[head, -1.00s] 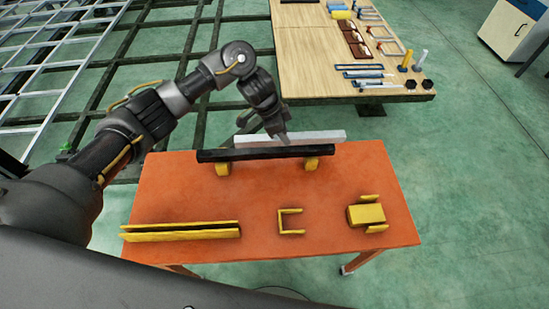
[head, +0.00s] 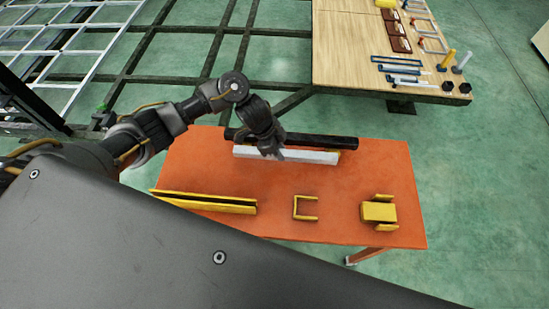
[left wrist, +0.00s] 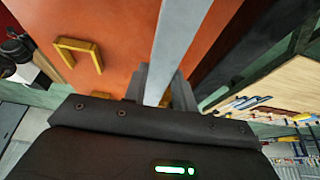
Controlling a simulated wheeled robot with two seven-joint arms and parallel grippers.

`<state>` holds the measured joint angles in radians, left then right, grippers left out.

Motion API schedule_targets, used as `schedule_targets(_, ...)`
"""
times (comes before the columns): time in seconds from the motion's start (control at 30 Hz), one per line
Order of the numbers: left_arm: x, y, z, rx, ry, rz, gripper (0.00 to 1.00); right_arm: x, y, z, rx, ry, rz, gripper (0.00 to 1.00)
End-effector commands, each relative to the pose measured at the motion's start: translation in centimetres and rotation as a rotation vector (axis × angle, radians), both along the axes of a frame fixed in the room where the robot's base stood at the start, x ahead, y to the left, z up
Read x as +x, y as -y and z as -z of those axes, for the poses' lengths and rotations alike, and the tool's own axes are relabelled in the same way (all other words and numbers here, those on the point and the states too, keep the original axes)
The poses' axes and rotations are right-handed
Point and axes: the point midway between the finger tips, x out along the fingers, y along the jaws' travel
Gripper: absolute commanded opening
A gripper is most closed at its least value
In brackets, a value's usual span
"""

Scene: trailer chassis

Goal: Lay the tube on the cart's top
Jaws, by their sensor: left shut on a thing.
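The tube (head: 305,156) is a pale grey, straight bar. My left gripper (head: 270,152) is shut on it near its middle. It is over the far part of the orange cart's top (head: 340,185), on the near side of a black bar (head: 325,141) and roughly parallel to it. I cannot tell whether the tube touches the top. In the left wrist view, the tube (left wrist: 182,35) runs up from between the fingers (left wrist: 158,92), with orange surface behind it. My right gripper is not in view.
On the cart, a long yellow channel (head: 203,203), a yellow U-shaped bracket (head: 306,208) and a yellow block with side plates (head: 379,212) lie along the near side. A wooden bench (head: 345,50) with tools stands behind. Dark frame beams lie at the back left.

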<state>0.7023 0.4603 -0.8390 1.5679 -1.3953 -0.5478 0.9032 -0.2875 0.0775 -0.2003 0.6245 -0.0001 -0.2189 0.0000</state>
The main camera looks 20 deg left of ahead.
Motion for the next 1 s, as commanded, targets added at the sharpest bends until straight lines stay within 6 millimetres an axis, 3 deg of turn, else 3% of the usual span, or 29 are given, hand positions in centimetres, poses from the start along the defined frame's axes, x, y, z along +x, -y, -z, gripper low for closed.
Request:
schedule_targets(0.37,-1.1,-0.8,1.6,-0.001,0.002,-0.001,0.00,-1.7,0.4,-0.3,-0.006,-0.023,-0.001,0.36)
schedule_targets(0.67,-1.5,-1.2,5.0,-0.002,0.002,-0.003,0.00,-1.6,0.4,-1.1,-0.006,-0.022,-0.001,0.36)
schedule_targets(1.0,-1.5,-1.1,5.4,-0.002,0.005,-0.001,0.00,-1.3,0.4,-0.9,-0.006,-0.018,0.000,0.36)
